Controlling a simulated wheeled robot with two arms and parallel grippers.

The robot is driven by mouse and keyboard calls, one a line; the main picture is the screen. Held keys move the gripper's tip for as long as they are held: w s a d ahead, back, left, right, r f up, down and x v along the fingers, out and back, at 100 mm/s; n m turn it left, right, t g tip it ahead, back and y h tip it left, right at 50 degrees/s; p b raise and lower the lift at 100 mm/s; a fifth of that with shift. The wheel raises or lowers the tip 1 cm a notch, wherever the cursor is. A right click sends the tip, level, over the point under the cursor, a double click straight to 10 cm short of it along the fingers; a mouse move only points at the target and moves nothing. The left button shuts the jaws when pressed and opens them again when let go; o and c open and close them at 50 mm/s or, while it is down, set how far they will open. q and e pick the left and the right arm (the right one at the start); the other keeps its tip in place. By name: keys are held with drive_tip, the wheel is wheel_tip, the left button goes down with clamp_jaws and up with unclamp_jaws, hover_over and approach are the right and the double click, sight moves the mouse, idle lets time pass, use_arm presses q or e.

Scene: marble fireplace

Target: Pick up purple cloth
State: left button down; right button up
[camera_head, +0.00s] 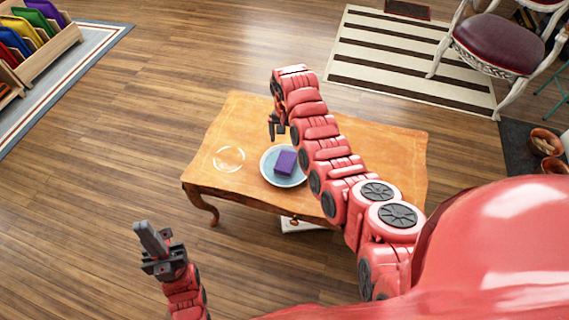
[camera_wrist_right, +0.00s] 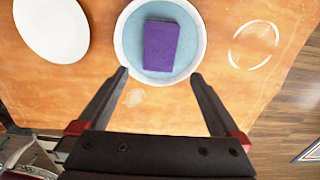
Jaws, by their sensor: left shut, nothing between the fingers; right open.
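The purple cloth (camera_head: 285,162) is a folded block lying in a round dish (camera_head: 269,175) with a pale blue inside on the wooden table. In the right wrist view the cloth (camera_wrist_right: 160,42) lies in the white-rimmed dish (camera_wrist_right: 122,30), beyond the fingertips. My right gripper (camera_head: 277,136) points down above the table, near the dish's far side. It also shows in the right wrist view (camera_wrist_right: 160,75), open, with nothing between its fingers and apart from the cloth. My left gripper (camera_head: 151,238) is shut and empty, in front of the table's left side.
A clear glass ring or dish (camera_head: 229,159) is on the table left of the cloth. A white plate (camera_wrist_right: 52,28) shows in the right wrist view. A chair (camera_head: 497,45) stands at the right, past a striped rug (camera_head: 385,50). A rack of coloured items (camera_head: 45,55) is at the far left.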

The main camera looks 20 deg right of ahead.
hover_over(286, 161)
drive_tip(key=f, duration=0.4)
drive_tip(key=w+f, duration=0.1)
drive_tip(key=f, duration=0.1)
drive_tip(key=shift+d+f+b, duration=0.15)
drive_tip(key=shift+f+b, duration=0.1)
drive_tip(key=shift+b, duration=0.1)
drive_tip(key=shift+s+f, duration=0.15)
drive_tip(key=shift+f, duration=0.2)
drive_tip(key=f, duration=0.1)
drive_tip(key=f+b, duration=0.2)
drive_tip(key=f, duration=0.1)
drive_tip(key=shift+s+a+f, duration=0.1)
drive_tip(key=shift+s+a, duration=0.15)
drive_tip(key=shift+s, duration=0.1)
drive_tip(key=shift+w+d+f, duration=0.1)
drive_tip(key=shift+f, duration=0.15)
drive_tip(key=shift+r, duration=0.1)
drive_tip(key=shift+c, duration=0.7)
drive_tip(key=c, duration=1.2)
drive_tip(key=shift+c, duration=0.2)
drive_tip(key=shift+r, duration=0.1)
